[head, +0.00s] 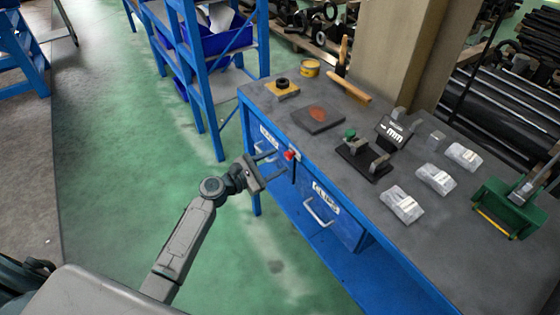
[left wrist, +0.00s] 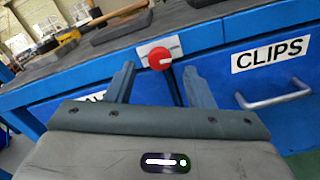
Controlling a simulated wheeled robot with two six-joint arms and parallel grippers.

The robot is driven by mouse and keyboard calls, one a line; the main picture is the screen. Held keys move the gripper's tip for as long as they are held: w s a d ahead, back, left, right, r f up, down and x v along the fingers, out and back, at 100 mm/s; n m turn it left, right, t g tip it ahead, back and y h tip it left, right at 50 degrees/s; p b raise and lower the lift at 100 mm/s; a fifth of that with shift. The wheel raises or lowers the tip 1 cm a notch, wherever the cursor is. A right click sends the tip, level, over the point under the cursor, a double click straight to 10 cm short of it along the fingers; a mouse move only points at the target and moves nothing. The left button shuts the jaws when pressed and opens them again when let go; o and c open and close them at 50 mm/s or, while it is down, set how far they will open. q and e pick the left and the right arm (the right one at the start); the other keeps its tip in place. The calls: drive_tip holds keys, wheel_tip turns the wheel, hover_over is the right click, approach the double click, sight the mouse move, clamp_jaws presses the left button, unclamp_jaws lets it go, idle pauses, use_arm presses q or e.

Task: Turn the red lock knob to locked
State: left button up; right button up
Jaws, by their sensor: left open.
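The red lock knob (left wrist: 159,59) sits on a pale plate (left wrist: 146,48) on the front of the blue workbench, between two drawers. A white mark runs roughly level across its face. In the head view the knob (head: 290,155) shows beside my left gripper (head: 277,164). The left gripper is open, and it also shows in the left wrist view (left wrist: 156,80). Its two fingers point at the bench front, with the knob seen beyond and between their tips. I cannot tell whether a finger touches it. My right gripper is not in view.
The CLIPS drawer (head: 324,208) with its handle (head: 319,212) is right of the knob. A blue shelf rack (head: 205,75) stands left of the bench. The bench top (head: 350,107) holds tools, a caliper stand and several clear bags. Green floor lies open at left.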

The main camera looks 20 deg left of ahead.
use_arm(q)
drive_tip(key=b+v, duration=0.2)
drive_tip(key=v, duration=0.6)
drive_tip(key=shift+a, duration=0.1)
drive_tip(key=s+a+f+m+g+y, duration=0.2)
drive_tip(key=s+f+m+y, duration=0.15)
drive_tip(key=f, duration=0.75)
drive_tip(key=s+a+f+m+g+y, duration=0.2)
drive_tip(key=s+f, duration=0.2)
drive_tip(key=f, duration=0.8)
drive_tip(key=s+a+f+m+g+y, duration=0.2)
drive_tip(key=s+a+f+y, duration=0.15)
drive_tip(key=f, duration=0.75)
drive_tip(key=s+f+m+g+y, duration=0.1)
drive_tip(key=s+f+m+g, duration=0.35)
drive_tip(key=s+f, duration=0.95)
drive_tip(key=s+d+f+m, duration=0.1)
drive_tip(key=s+f+m, duration=0.1)
drive_tip(key=s+m, duration=0.2)
drive_tip(key=s+d+f+m+g+y, duration=0.1)
drive_tip(key=s+f+m, duration=0.2)
drive_tip(key=s, duration=0.8)
drive_tip(key=s+d+f+m+g, duration=0.1)
drive_tip(key=s+f+m, duration=0.2)
drive_tip(key=s+m, duration=0.2)
drive_tip(key=s, duration=0.2)
drive_tip(key=shift+s+f+y, duration=0.2)
drive_tip(key=shift+s+y, duration=0.15)
drive_tip(key=shift+y, duration=0.05)
